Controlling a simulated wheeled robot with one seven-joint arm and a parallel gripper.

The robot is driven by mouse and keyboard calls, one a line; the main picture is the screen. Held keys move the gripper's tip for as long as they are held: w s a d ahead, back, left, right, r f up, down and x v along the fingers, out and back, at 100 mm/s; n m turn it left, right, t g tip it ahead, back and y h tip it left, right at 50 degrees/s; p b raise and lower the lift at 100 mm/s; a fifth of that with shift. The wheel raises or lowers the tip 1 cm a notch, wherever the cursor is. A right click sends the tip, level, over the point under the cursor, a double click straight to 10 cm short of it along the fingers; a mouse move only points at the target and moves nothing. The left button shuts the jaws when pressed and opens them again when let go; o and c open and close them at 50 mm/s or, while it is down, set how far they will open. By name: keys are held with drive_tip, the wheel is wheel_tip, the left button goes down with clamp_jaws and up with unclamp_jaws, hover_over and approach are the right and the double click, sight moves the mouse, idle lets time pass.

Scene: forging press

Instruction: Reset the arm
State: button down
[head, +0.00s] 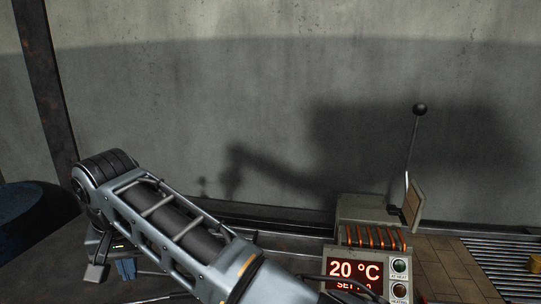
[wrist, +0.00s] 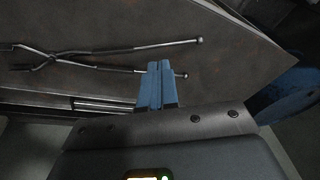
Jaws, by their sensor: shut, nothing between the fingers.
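My gripper (wrist: 159,66) shows in the wrist view with its two blue fingers together and nothing between them. In the head view the blue fingers (head: 125,268) show small at the lower left, below the far end of my arm. My arm stretches across the lower left of the head view. In the wrist view the fingertips appear close to the lower handle of a pair of metal tongs (wrist: 110,50); I cannot tell the height between them.
The tongs lie on a dark tabletop (wrist: 220,25). A blue drum (head: 22,215) stands at the left. A heater unit (head: 365,207) with glowing coils, a lever and a "20 °C" display (head: 355,270) stands at the right, beside a roller conveyor (head: 500,258). A concrete wall is behind.

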drive_tip(key=s+f+y, duration=0.1)
drive_tip(key=f, duration=0.2)
drive_tip(key=s+f+y, duration=0.1)
drive_tip(key=s+f, duration=0.1)
drive_tip(key=f, duration=0.2)
drive_tip(key=s+f, duration=0.1)
drive_tip(key=f, duration=0.2)
drive_tip(key=shift+s+d+f+y, duration=0.1)
drive_tip(key=shift+s+f+y, duration=0.2)
drive_tip(key=shift+s+y, duration=0.1)
drive_tip(key=s+d+f+m+t+y, duration=0.2)
drive_tip(key=s+d+f+y, duration=0.3)
drive_tip(key=s+f, duration=0.4)
drive_tip(key=s+d+f+m+t+h, duration=0.15)
drive_tip(key=s+d, duration=0.25)
drive_tip(key=d, duration=0.4)
drive_tip(key=s+d+m+t+h+b, duration=0.1)
drive_tip(key=s+d+t, duration=0.25)
drive_tip(key=d, duration=0.35)
drive_tip(key=s+d+f+m+t+h, duration=0.15)
drive_tip(key=s+d, duration=0.25)
drive_tip(key=d, duration=0.4)
drive_tip(key=s+d+r+n+t+h, duration=0.1)
drive_tip(key=s+d+r+t+h, duration=0.3)
drive_tip(key=s+d+r, duration=1.3)
drive_tip(key=shift+d+r+n+h, duration=0.2)
drive_tip(key=shift+d+n+h, duration=0.2)
drive_tip(key=shift+d+h, duration=0.7)
